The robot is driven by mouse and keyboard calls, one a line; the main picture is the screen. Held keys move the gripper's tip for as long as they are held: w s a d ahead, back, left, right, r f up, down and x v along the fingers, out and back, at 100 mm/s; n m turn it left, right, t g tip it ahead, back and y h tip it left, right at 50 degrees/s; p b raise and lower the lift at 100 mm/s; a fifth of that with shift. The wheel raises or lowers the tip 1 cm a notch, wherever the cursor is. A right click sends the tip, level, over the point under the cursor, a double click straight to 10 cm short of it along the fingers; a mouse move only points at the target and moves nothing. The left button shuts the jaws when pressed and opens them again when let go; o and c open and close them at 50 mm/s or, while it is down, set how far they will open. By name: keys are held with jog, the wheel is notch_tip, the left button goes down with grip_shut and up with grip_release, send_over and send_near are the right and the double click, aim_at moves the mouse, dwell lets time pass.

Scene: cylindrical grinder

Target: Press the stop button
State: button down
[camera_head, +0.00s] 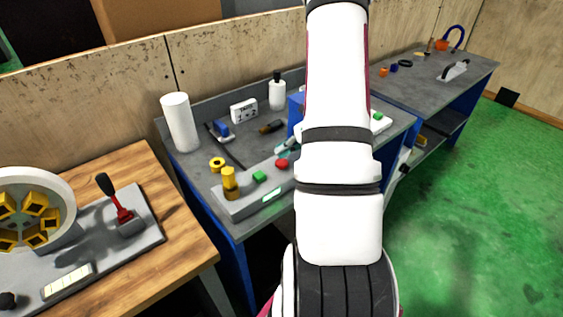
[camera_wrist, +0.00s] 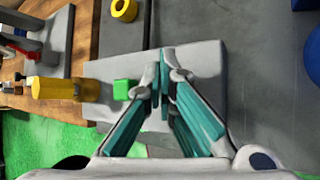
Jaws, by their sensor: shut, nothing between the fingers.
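The red button (camera_head: 282,163), taken as the stop button, sits on a grey control box (camera_head: 238,203) on the bench. A green button (camera_head: 260,176) sits to its left on the same box; it also shows in the wrist view (camera_wrist: 123,89). My gripper (camera_head: 284,147) is shut and empty, just above and behind the red button in the head view, partly covered by my arm. In the wrist view my gripper's teal fingers (camera_wrist: 164,72) meet over the box, right of the green button. The red button is hidden there. I cannot tell whether the fingers touch it.
A yellow cylinder (camera_head: 229,182) stands on the box's left end. A yellow ring (camera_head: 217,163), a white roll (camera_head: 180,122), a white bottle (camera_head: 277,93) and a blue block (camera_head: 297,112) are around the bench. A wooden table (camera_head: 185,236) with a machine is at left.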

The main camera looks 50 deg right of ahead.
aim_at(283, 160)
jog(key=shift+f, duration=0.2)
jog(key=shift+f+b, duration=0.25)
jog(key=shift+b, duration=0.1)
jog(key=shift+f+b, duration=0.4)
jog(key=shift+f, duration=0.15)
dwell(1.0)
jog(key=shift+r, duration=0.1)
jog(key=shift+r+p, duration=0.55)
jog(key=shift+r, duration=0.35)
jog(key=shift+r+p, duration=1.3)
jog(key=shift+r, duration=1.25)
